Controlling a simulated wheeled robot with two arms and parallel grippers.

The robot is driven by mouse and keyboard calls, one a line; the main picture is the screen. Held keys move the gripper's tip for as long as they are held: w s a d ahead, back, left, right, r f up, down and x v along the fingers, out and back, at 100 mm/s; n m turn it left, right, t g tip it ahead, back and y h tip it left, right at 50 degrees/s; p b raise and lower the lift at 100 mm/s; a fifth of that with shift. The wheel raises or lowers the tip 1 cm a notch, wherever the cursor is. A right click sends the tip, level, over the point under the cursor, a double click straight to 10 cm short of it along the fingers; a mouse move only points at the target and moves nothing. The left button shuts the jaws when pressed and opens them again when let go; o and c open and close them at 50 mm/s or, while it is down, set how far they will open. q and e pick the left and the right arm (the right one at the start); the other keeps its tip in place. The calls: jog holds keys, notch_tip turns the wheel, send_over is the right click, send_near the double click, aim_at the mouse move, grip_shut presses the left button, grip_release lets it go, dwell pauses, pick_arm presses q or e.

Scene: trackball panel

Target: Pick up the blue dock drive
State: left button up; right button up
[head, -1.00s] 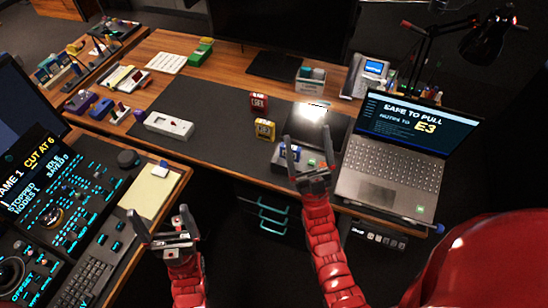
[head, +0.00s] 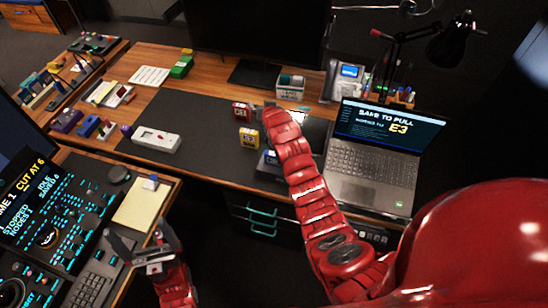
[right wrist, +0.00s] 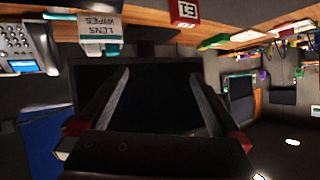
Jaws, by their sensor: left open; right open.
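The blue dock drive (head: 269,157) sits in a dark dock on the desk mat in the head view, at the left edge of my right forearm. The forearm hides part of the dock and drive. My right arm reaches past the dock toward the back of the mat, so its gripper is mostly hidden in the head view. In the right wrist view my right gripper (right wrist: 157,78) is open and empty, facing the dark monitor. The drive does not show there. My left gripper (head: 140,240) is open and empty over the left console's edge, well away from the dock.
A red box (head: 241,112) and a yellow box (head: 249,137) stand just left of the forearm. A laptop (head: 372,155) is to its right. The lens wipes box (right wrist: 101,30) stands behind. The mat's left part is clear around a white device (head: 156,139).

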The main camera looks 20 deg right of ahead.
jog(key=s+d+r+m+g+p, duration=0.1)
jog(key=s+r+m+g+p, duration=0.1)
jog(key=s+g, duration=0.4)
notch_tip(320, 180, up, 4)
jog(key=m+g, duration=0.2)
jog(key=g, duration=0.4)
send_over(274, 156)
jog(key=w, duration=0.1)
jog(key=shift+y, duration=0.3)
jog(key=f+b, duration=0.2)
jog(key=f, duration=0.1)
jog(key=f+b, duration=0.1)
jog(key=f, duration=0.1)
jog(key=f+b, duration=0.2)
jog(key=f, duration=0.1)
jog(key=shift+d+f+b, duration=0.3)
jog(key=shift+f, duration=0.05)
notch_tip(274, 156, down, 3)
jog(key=shift+r+p, duration=0.15)
jog(key=shift+p, duration=0.7)
jog(key=shift+f, duration=0.2)
jog(key=shift+f+p, duration=0.35)
jog(key=shift+p, duration=0.1)
notch_tip(274, 156, down, 3)
jog(key=shift+s+a+r+p, duration=0.1)
jog(key=shift+p, duration=0.7)
jog(key=shift+f, duration=0.95)
